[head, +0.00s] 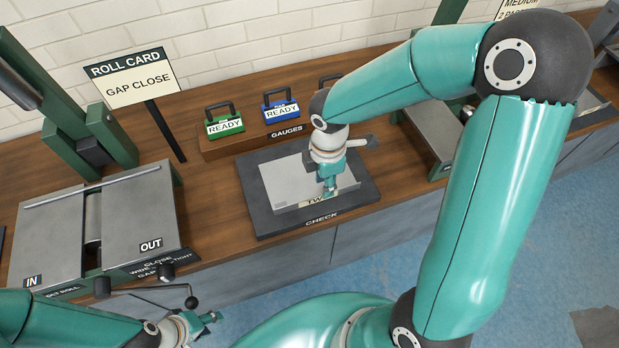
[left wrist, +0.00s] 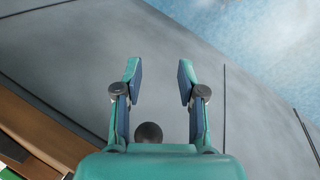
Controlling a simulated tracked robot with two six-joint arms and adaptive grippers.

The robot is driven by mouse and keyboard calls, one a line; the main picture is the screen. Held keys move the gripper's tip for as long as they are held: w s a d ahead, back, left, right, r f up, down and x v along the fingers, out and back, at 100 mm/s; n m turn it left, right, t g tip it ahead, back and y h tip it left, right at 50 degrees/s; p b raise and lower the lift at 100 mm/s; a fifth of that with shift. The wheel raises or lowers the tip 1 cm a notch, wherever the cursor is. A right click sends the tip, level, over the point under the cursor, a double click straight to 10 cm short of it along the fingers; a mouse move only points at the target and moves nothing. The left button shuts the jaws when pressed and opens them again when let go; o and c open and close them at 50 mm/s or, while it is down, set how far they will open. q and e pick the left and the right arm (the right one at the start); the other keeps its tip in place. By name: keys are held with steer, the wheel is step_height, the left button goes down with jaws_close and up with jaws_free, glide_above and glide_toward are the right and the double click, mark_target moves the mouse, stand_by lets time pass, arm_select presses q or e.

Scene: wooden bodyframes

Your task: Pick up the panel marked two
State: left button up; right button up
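The panel marked two (head: 287,180) is a light grey sheet on the dark check plate (head: 255,213) in the head view. Its cream label shows "TW" at the front edge, with the rest of the word hidden behind my right gripper. My right gripper (head: 329,189) points down at the front edge of the panel, over the label. Whether its fingers are closed on the edge cannot be made out. My left gripper (head: 214,318) is low at the front left, far from the panel. The left wrist view shows its fingers (left wrist: 160,85) apart with nothing between them.
A roll machine (head: 110,215) marked IN and OUT stands on the bench at left, with a crank in front near my left gripper. Behind the plate are a green gauge (head: 224,121) and a blue gauge (head: 281,108) on a wooden block. A roll card sign (head: 134,78) stands at back left.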

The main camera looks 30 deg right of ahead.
steer(key=shift+w+a+f, duration=0.1)
steer(key=shift+a+f, duration=0.05)
steer(key=shift+f, duration=1.25)
steer(key=shift+a+f, duration=0.1)
steer(key=shift+f, duration=1.25)
jaws_close()
